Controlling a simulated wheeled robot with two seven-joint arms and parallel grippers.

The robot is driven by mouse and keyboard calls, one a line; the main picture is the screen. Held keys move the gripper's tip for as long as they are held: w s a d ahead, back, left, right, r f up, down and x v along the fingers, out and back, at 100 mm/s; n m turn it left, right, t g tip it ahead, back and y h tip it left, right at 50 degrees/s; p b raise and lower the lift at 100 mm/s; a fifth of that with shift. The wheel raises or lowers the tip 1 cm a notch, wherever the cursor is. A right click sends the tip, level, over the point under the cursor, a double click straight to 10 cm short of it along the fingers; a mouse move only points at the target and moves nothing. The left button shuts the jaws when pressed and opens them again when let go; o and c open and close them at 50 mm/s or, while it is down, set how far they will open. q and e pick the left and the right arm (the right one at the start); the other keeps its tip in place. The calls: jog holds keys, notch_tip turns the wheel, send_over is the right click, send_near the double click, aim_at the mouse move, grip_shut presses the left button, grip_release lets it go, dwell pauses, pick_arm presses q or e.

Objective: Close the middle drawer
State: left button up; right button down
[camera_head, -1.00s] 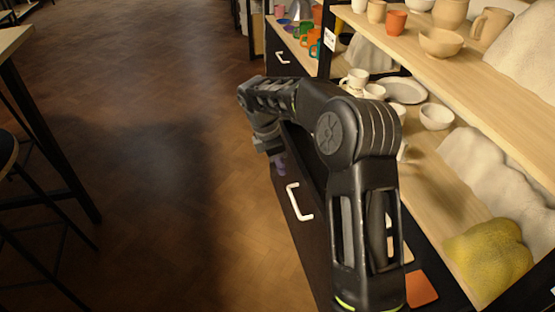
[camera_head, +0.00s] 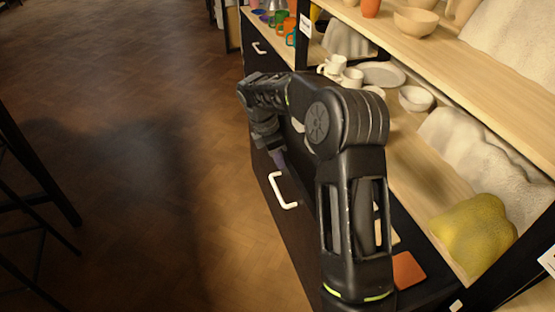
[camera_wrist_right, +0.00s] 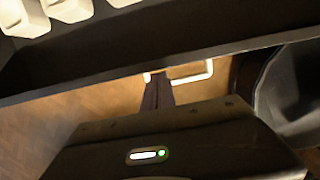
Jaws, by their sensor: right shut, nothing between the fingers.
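The open drawer has a dark front (camera_head: 290,222) with a white handle (camera_head: 284,190), and it stands out from the shelf unit. My right arm crosses over it and hides part of its inside. My right gripper (camera_head: 278,160) is shut and empty, just above the handle near the top of the drawer front. In the right wrist view the closed fingers (camera_wrist_right: 156,92) point at the dark front edge (camera_wrist_right: 130,78), with the white handle (camera_wrist_right: 192,74) beside the tips. I cannot tell whether they touch the drawer. My left gripper is not in view.
An orange tile (camera_head: 408,270) lies low at the right. Shelves hold white cups (camera_head: 333,66), bowls (camera_head: 416,99) and a yellow lump (camera_head: 474,232). Another drawer with a white handle (camera_head: 259,48) is farther back. Dark stool or table legs (camera_head: 40,165) stand left; the wooden floor between is clear.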

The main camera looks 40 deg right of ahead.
jog(key=shift+s+d+p, duration=0.95)
jog(key=shift+d+p, duration=0.4)
jog(key=shift+d, duration=1.65)
jog(key=shift+s+d+p, duration=0.95)
jog(key=shift+d+p, duration=0.4)
jog(key=shift+d, duration=1.7)
jog(key=shift+s+d+p, duration=0.95)
jog(key=shift+d+p, duration=0.4)
jog(key=shift+d, duration=1.65)
jog(key=shift+a, duration=0.1)
jog(key=w+a+r+p, duration=0.2)
jog(key=a+r, duration=0.4)
jog(key=r, duration=0.3)
jog(key=shift+r+p, duration=0.3)
jog(key=shift+r, duration=0.05)
